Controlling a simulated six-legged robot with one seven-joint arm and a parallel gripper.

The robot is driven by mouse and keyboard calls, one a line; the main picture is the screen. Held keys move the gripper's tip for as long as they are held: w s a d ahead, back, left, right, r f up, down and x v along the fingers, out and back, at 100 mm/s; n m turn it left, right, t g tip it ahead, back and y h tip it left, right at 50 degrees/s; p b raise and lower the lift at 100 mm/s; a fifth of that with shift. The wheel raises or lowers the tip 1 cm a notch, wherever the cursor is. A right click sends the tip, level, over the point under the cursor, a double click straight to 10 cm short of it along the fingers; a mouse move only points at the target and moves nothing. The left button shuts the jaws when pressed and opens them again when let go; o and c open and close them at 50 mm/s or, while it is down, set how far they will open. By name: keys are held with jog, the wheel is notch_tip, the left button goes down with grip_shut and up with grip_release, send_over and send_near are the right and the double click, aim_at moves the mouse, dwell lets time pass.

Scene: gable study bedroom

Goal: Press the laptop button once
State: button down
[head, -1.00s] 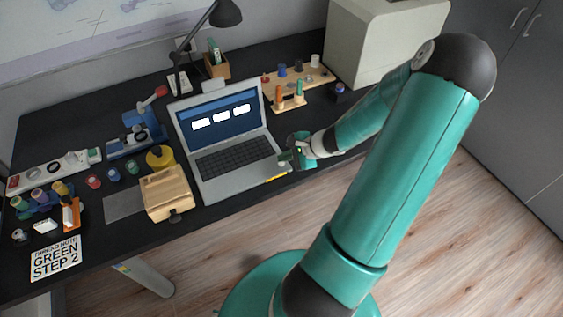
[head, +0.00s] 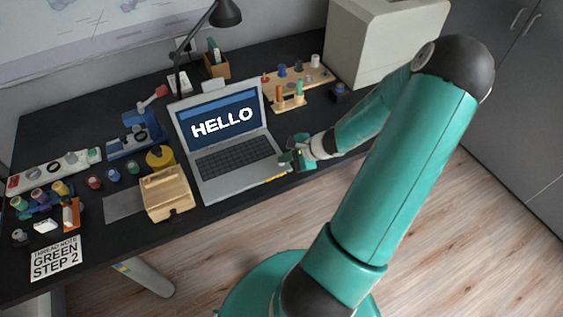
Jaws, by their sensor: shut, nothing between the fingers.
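The open silver laptop (head: 213,183) stands on the black desk, and its blue screen (head: 222,122) shows the word HELLO. My gripper (head: 287,157) is shut and empty at the right front corner of the laptop's base. Its fingertips are at or just over that corner; I cannot tell whether they touch it. The laptop button cannot be made out and may be hidden under the fingers. A small yellow strip (head: 277,179) shows at the laptop's front right edge.
A wooden box (head: 167,195) stands left of the laptop, with a yellow round container (head: 160,158) behind it. A wooden peg rack (head: 291,103) and a large beige case (head: 375,45) stand behind my arm. A black lamp (head: 226,13) rises behind the laptop.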

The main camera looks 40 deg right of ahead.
jog(key=shift+r, duration=0.8)
jog(key=shift+r, duration=2.5)
